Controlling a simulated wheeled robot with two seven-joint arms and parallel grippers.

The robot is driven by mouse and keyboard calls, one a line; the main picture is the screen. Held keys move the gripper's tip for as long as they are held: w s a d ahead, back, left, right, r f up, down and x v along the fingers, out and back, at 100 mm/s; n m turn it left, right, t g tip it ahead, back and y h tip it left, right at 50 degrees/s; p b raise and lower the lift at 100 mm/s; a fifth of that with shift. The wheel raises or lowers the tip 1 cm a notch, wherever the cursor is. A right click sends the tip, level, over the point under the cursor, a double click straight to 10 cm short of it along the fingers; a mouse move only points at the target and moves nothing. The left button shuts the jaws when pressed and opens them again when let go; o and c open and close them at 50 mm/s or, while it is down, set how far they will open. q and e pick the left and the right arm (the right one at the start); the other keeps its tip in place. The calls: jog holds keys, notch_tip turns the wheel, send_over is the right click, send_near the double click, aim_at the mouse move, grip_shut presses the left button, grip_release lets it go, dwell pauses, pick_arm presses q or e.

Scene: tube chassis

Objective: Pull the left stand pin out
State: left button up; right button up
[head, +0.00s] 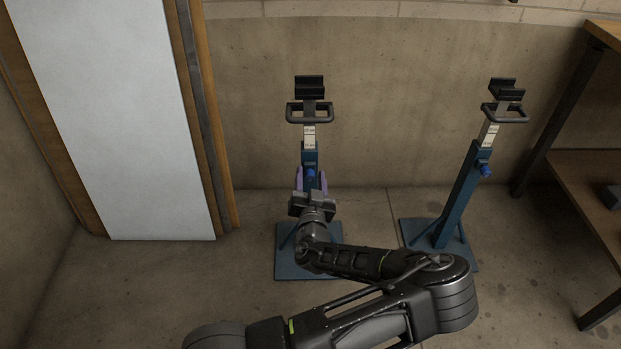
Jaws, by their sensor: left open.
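The left stand (309,157) is a blue post on a flat blue base, with a pale upper section, a dark handle and a black cradle on top. Its blue pin (310,176) sticks out of the front of the post. My left gripper (311,180) is open at the pin, with one purple finger on each side of it. I cannot tell whether the fingers touch the pin. My wrist and arm hide the lower post and part of the base. My right gripper is not in view.
A similar right stand (460,198) with its own blue pin (485,171) stands to the right. A wooden shelf with dark legs (580,190) is at the right edge. A white panel in a wooden frame (120,120) stands at the left. A concrete wall is behind.

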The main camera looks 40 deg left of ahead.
pick_arm(q)
jog(key=shift+w+a, duration=0.15)
jog(key=shift+w, duration=0.05)
jog(key=shift+c, duration=0.3)
grip_shut()
dwell(0.6)
